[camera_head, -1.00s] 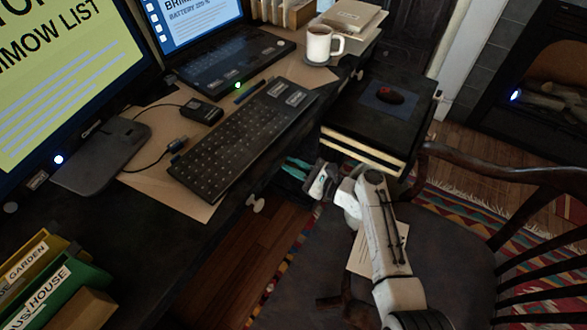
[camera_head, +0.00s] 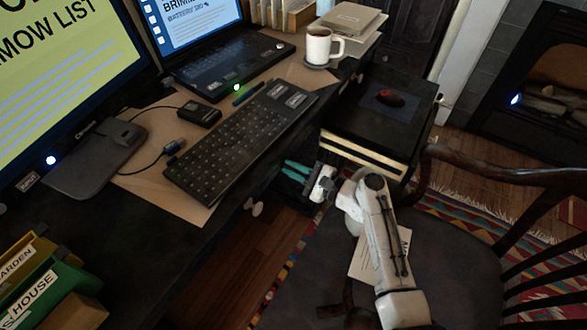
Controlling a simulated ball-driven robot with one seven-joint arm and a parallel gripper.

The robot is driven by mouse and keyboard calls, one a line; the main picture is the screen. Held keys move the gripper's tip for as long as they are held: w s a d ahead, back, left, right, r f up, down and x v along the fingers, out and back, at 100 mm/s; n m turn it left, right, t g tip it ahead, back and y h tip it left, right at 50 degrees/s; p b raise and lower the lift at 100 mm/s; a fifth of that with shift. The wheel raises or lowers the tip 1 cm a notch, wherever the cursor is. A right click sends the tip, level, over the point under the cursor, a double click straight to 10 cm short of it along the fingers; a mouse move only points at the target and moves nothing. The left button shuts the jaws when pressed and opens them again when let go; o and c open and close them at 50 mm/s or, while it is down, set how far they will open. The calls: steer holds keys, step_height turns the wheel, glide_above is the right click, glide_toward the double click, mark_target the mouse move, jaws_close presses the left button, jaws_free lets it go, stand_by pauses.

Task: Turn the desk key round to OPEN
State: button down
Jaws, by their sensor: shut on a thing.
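My gripper (camera_head: 288,169) reaches left from the end of my white arm, low at the dark front of the desk (camera_head: 140,255). Its two teal fingers point into the shadow under the desktop edge and are shut on the desk key. The key itself is too small and dark to make out, and so is any OPEN marking. How far the key is turned cannot be told.
A partly open drawer (camera_head: 362,153) sits just above and right of my gripper. A chair (camera_head: 455,245) with a paper (camera_head: 372,262) on its seat stands under my arm. The desktop holds a keyboard (camera_head: 240,143) and a mug (camera_head: 319,45).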

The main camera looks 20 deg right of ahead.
steer(key=c, duration=1.2)
jaws_free()
steer(key=shift+c, duration=0.2)
steer(key=v, duration=1.1)
steer(key=shift+p, duration=0.4)
steer(key=shift+w, duration=0.1)
